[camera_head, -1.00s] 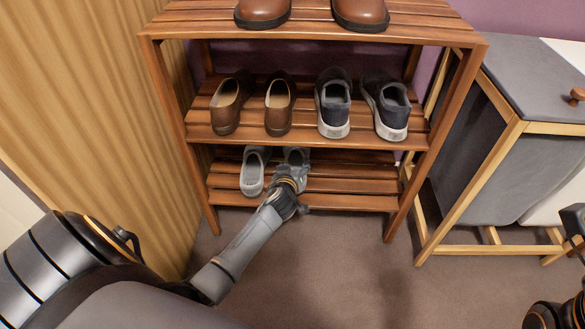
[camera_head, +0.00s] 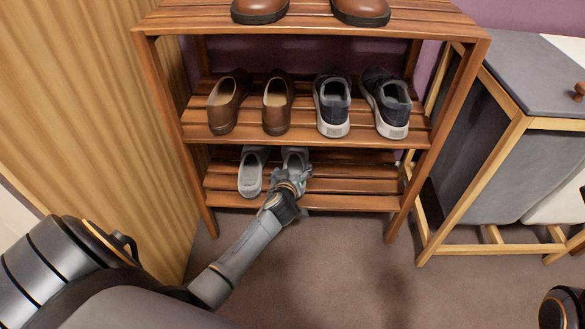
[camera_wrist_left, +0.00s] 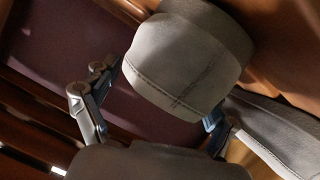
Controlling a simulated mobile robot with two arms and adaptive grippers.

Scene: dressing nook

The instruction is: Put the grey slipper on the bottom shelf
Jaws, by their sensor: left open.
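Two grey slippers are on the bottom slatted shelf (camera_head: 345,187). The left one (camera_head: 252,174) lies in plain view. The right one (camera_head: 293,156) is partly hidden behind my left gripper (camera_head: 290,182), which is at the shelf's front. In the left wrist view, a grey slipper's rounded end (camera_wrist_left: 190,62) lies between the open fingers of the left gripper (camera_wrist_left: 158,95). The left finger is clear of it; the right finger is close to it, and I cannot tell whether they touch. The other slipper (camera_wrist_left: 275,132) shows at the lower right. My right gripper is out of view.
Brown shoes (camera_head: 276,106) and dark sneakers (camera_head: 332,105) stand on the middle shelf, close above. Brown shoes (camera_head: 361,8) stand on top. A wooden panel (camera_head: 90,100) is at left, a grey hamper (camera_head: 475,165) at right. The bottom shelf's right half is free.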

